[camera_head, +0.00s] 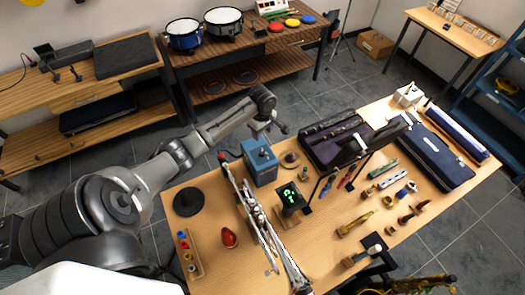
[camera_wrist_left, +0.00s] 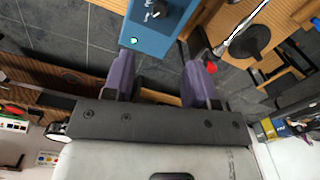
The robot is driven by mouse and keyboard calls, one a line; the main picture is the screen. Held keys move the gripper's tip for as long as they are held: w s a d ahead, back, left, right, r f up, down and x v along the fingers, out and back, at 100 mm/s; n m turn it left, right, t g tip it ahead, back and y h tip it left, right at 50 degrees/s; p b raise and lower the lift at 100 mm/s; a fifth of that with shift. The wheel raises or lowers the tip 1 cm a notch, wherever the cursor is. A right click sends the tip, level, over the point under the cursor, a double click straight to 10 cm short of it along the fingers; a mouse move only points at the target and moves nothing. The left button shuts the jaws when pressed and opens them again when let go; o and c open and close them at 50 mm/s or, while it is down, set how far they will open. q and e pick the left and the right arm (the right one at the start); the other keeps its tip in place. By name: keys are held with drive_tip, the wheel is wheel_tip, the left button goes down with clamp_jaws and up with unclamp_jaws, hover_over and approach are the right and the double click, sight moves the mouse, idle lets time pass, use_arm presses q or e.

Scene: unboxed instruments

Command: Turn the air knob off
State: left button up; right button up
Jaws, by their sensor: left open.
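A blue box (camera_head: 261,166) stands on the wooden table, close to its back edge. In the left wrist view the blue box (camera_wrist_left: 150,36) fills the top middle, with a dark knob (camera_wrist_left: 156,12) bearing a white mark and a small lit green lamp (camera_wrist_left: 133,41) on its face. The knob's exact setting is hard to read. My left gripper (camera_head: 269,128) is just behind and above the box in the head view. In the left wrist view its two purple-grey fingers (camera_wrist_left: 160,72) are apart with nothing between them, short of the knob. My right gripper does not show.
An open dark case (camera_head: 335,138) is to the right. A black disc (camera_head: 188,202) and a red egg-shaped item (camera_head: 229,237) lie at left.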

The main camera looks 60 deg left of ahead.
sight(262, 152)
use_arm(q)
wheel_tip(262, 152, down, 12)
drive_tip(key=shift+r+b, duration=0.1)
drive_tip(key=shift+b, duration=0.25)
drive_tip(key=shift+f, duration=0.95)
drive_tip(key=shift+c, duration=0.5)
drive_tip(key=c, duration=0.8)
drive_tip(key=shift+r, duration=0.1)
